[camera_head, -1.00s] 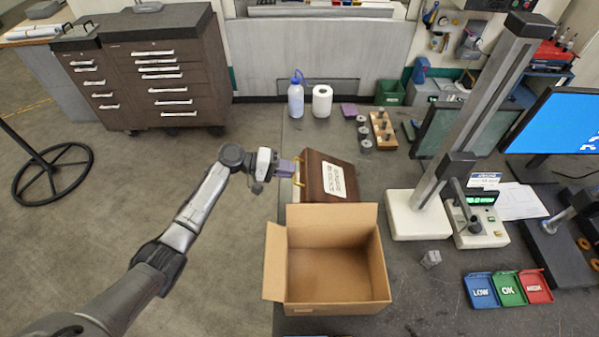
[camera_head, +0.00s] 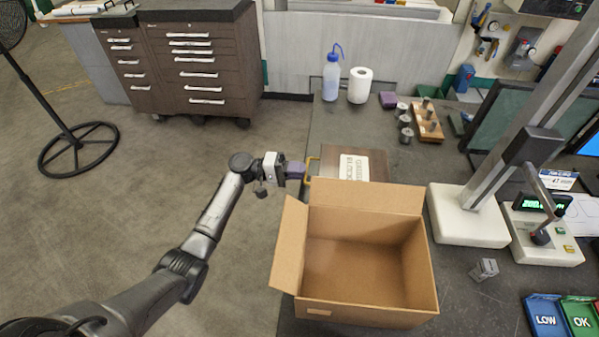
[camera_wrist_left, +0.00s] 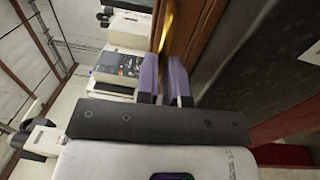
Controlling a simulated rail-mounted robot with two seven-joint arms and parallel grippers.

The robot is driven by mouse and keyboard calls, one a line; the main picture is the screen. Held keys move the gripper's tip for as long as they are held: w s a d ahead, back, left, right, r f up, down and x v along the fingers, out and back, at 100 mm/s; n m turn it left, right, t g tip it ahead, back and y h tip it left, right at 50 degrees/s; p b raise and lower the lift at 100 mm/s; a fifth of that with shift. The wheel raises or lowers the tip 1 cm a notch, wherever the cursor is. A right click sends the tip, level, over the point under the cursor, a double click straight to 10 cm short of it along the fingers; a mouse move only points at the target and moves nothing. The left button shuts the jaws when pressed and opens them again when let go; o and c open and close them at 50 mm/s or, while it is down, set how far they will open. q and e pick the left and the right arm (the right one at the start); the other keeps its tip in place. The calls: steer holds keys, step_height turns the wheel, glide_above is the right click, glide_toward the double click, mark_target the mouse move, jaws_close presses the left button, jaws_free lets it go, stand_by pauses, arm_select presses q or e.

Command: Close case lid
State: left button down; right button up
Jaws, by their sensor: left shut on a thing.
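The brown wooden case (camera_head: 330,163) stands behind the cardboard box, with a white label (camera_head: 355,168) on its visible face. The box flap hides its near part, so I cannot tell how far its lid is shut. A brass handle (camera_head: 311,167) sits at the case's left end and also shows in the left wrist view (camera_wrist_left: 166,32). My left gripper (camera_head: 301,171) reaches in from the left, its purple fingers (camera_wrist_left: 165,80) shut on the handle beside the brown wood (camera_wrist_left: 200,32). My right gripper is not in view.
An open, empty cardboard box (camera_head: 360,312) stands just in front of the case. A blue-capped bottle (camera_head: 331,78), a paper roll (camera_head: 359,86) and a wooden block with metal parts (camera_head: 427,122) stand behind it. A measuring stand (camera_head: 466,217) is at the right.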

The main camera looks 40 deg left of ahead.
arm_select(q)
steer(key=shift+f, duration=0.6)
steer(key=c, duration=1.2)
jaws_free()
steer(key=shift+r, duration=0.2)
steer(key=b+v, duration=0.1)
steer(key=v, duration=1.2)
steer(key=shift+s+a, duration=0.25)
steer(key=shift+s, duration=0.05)
